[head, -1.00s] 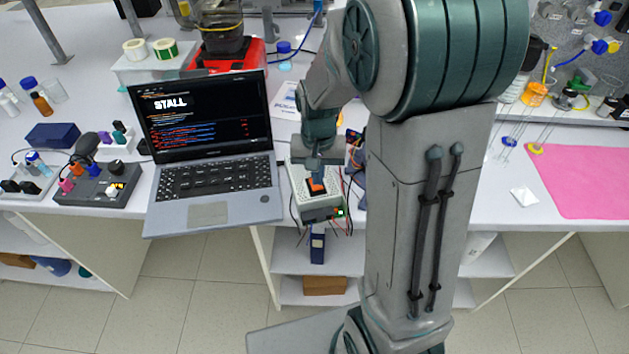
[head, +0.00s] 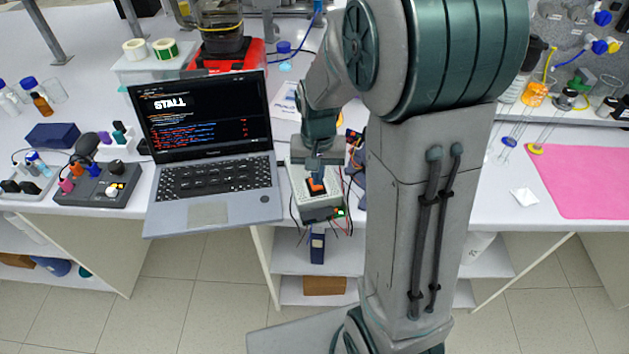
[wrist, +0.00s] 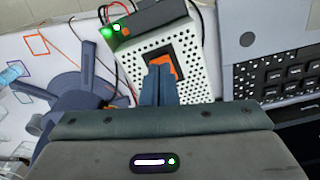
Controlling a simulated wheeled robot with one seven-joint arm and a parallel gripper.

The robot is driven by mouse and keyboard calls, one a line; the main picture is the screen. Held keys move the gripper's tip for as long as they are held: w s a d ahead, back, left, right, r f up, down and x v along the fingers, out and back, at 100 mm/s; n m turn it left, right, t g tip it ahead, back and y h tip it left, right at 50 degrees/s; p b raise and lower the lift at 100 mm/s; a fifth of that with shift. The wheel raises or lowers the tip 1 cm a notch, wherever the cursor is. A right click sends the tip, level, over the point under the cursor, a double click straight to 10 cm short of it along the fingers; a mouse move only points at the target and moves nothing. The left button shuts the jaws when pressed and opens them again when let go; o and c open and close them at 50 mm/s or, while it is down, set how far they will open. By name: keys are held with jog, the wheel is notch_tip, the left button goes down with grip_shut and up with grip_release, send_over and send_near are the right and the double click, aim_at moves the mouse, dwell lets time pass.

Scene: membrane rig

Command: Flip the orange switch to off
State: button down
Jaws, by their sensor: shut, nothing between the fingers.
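The orange switch (head: 318,186) sits in a dark frame on top of a white perforated box at the table's front edge, right of the laptop. In the wrist view the orange switch (wrist: 173,61) shows just beyond my fingertips and is partly covered by them. My gripper (head: 314,172) is shut and empty, pointing down at the switch. In the wrist view my gripper (wrist: 159,70) has both fingers together, at or very near the switch; I cannot tell if they touch it. The white box (wrist: 203,85) has a green light glowing at its end.
An open laptop (head: 215,185) reading "STALL" stands left of the box. Loose wires hang around the box. In the wrist view a blue-grey fan-shaped part (wrist: 75,105) lies beside the box. A pink mat (head: 590,175) lies far right.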

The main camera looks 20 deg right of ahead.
aim_at(318, 188)
jog(key=shift+f+b, duration=0.75)
jog(key=shift+f, duration=0.2)
dwell(0.6)
jog(key=shift+r, duration=0.1)
jog(key=shift+r+p, duration=2.6)
jog(key=shift+r, duration=0.9)
jog(key=s+r+n+t+b, duration=0.1)
jog(key=s+r+t, duration=0.1)
jog(key=s+r, duration=0.3)
jog(key=s+r+n+t, duration=0.1)
jog(key=s+r, duration=0.3)
jog(key=s, duration=0.5)
jog(key=shift+s+r+n+t+b, duration=0.2)
jog(key=shift+r+n+t+b, duration=0.2)
jog(key=shift+n, duration=0.4)
